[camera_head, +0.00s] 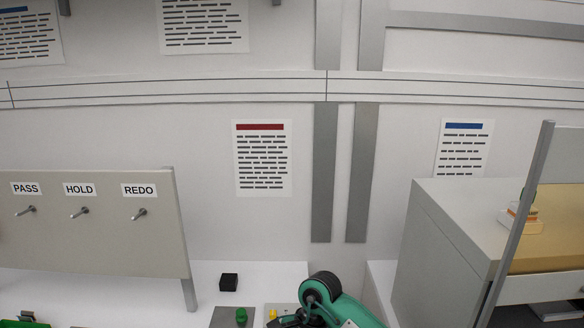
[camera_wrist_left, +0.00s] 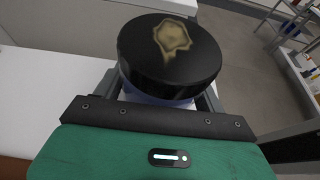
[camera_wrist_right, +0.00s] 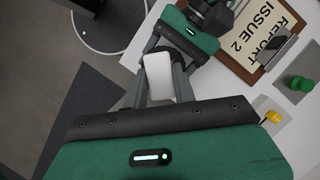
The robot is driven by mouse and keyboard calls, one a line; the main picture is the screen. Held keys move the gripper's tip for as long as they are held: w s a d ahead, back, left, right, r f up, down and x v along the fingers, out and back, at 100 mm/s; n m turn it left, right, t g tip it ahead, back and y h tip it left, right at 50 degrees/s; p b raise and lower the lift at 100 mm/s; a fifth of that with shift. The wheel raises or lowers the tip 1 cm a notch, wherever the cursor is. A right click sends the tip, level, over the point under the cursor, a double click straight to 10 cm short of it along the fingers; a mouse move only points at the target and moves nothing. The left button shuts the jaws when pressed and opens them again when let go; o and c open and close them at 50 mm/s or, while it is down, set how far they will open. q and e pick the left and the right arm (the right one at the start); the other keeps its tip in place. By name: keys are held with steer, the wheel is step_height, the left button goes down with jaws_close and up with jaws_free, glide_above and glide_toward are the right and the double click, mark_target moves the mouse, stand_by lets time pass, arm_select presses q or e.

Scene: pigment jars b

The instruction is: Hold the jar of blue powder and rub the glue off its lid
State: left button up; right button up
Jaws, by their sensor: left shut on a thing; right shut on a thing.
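The jar (camera_wrist_left: 155,98) shows in the left wrist view between the fingers of my left gripper (camera_wrist_left: 160,92), which is shut on it. Its black lid (camera_wrist_left: 195,60) faces the camera, with a tan glue patch (camera_wrist_left: 172,38) on top. Only a little of the bluish body shows below the lid. My right gripper (camera_wrist_right: 160,58) is shut on a plain white block (camera_wrist_right: 158,78) in the right wrist view. My green left gripper appears beyond the block, apart from it. In the head view a green and black arm part shows at the bottom; the jar cannot be made out there.
A panel (camera_head: 85,235) with PASS, HOLD and REDO pegs stands at left. A small black box (camera_head: 229,282), a green knob (camera_head: 240,316) and a yellow piece (camera_head: 272,314) sit on the white table. A cabinet (camera_head: 450,230) stands at right. A clipboard (camera_wrist_right: 262,68) lies on the table.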

steer(key=shift+f+b, duration=0.4)
steer(key=shift+f, duration=0.05)
stand_by(1.5)
steer(key=shift+f, duration=1.35)
steer(key=shift+f, duration=0.65)
steer(key=shift+s, duration=0.1)
